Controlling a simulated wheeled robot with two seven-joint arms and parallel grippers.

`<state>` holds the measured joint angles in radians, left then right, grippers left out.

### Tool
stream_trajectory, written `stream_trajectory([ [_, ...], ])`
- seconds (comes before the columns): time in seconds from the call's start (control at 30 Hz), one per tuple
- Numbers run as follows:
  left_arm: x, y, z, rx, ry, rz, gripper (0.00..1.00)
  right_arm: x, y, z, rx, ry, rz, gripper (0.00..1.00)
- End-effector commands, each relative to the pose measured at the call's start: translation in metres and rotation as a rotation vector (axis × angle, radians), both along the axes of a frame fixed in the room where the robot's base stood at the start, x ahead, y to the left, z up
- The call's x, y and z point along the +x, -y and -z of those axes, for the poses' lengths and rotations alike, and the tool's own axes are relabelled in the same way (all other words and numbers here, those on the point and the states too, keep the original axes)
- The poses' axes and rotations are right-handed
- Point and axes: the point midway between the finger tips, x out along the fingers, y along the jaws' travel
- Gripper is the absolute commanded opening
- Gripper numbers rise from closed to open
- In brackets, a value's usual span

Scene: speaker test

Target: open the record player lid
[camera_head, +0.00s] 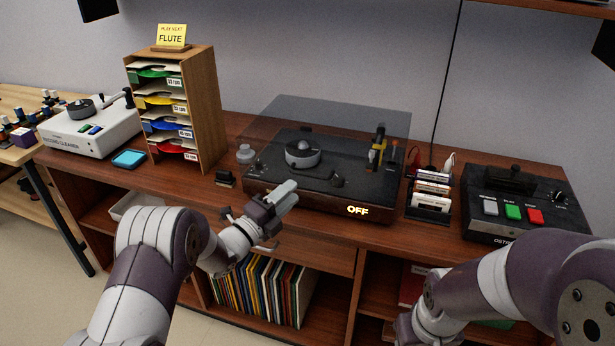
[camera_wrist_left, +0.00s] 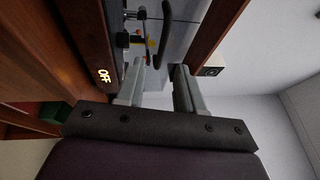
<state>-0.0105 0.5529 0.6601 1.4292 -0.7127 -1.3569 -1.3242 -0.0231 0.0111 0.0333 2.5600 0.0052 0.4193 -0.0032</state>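The record player (camera_head: 310,188) stands on the wooden cabinet, with a lit "OFF" on its front. Its clear, smoky lid (camera_head: 335,112) appears to be down over the deck. My left gripper (camera_head: 285,192) is just in front of the player's front left part. In the left wrist view its two grey fingers (camera_wrist_left: 160,88) are apart with nothing between them, and the player's front with the sideways "OFF" (camera_wrist_left: 103,76) is beyond them. I cannot tell whether a finger touches the lid. My right arm comes in at the lower right; its gripper is outside the view.
A sleeve rack (camera_head: 208,105) and a white record cleaner (camera_head: 90,130) stand left of the player. Records (camera_head: 265,290) fill the shelf below. The cabinet's front strip is mostly clear.

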Motion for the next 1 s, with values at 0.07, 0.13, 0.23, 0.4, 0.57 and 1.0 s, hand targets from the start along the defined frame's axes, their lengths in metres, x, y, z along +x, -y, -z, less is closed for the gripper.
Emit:
stream_trajectory([
  [0.07, 0.014, 0.014, -0.004, -0.002, 0.001, 0.002, 0.37, 0.0, 0.0, -0.003, 0.0, 0.0, 0.0, 0.43],
  [0.13, 0.026, 0.023, -0.006, -0.001, 0.0, 0.001, 0.37, 0.0, 0.0, -0.004, 0.0, 0.0, 0.0, 0.43],
  [0.23, 0.039, 0.034, -0.009, -0.001, -0.001, 0.0, 0.37, 0.0, 0.0, -0.005, 0.0, 0.0, 0.0, 0.43],
  [0.4, 0.05, 0.043, -0.011, -0.001, -0.002, -0.002, 0.37, 0.0, 0.0, -0.005, 0.0, 0.0, 0.0, 0.43],
  [0.57, 0.05, 0.043, -0.011, -0.002, -0.003, -0.003, 0.37, 0.0, 0.0, -0.005, 0.0, 0.0, 0.0, 0.43],
  [1.0, 0.05, 0.043, -0.011, -0.002, -0.003, -0.003, 0.0, 0.0, 0.0, -0.005, 0.0, 0.0, 0.0, 0.43],
])
